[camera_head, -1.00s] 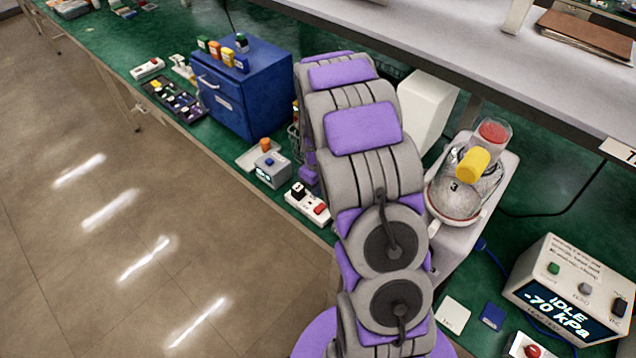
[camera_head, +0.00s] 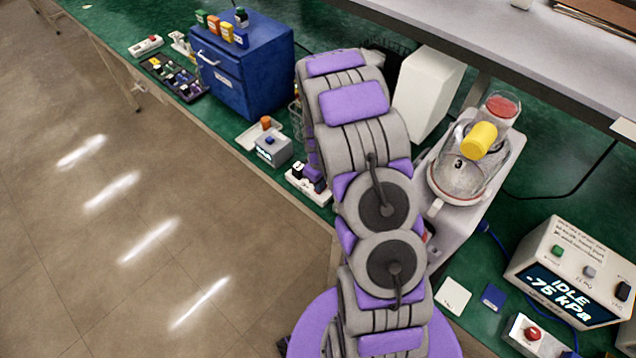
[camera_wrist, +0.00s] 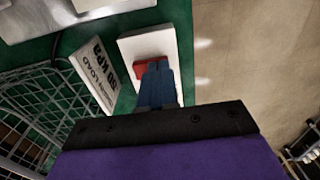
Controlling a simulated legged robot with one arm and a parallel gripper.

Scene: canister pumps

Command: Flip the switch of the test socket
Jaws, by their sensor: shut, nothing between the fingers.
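The test socket appears to be the white strip (camera_head: 296,182) at the bench's front edge, partly hidden by my arm. In the wrist view the white socket block (camera_wrist: 136,45) carries a red switch (camera_wrist: 140,67). My gripper (camera_wrist: 156,66) is shut and empty, with its blue fingers together. The fingertips are at the red switch and cover part of it; I cannot tell whether they touch it. In the head view the switch is hidden behind my gripper.
A sign (camera_wrist: 94,75) and a wire basket (camera_wrist: 35,115) stand left of my gripper in the wrist view. A small grey box (camera_head: 273,149) and a blue cabinet (camera_head: 240,75) are farther along the bench. The pump unit (camera_head: 465,175) stands right of my arm.

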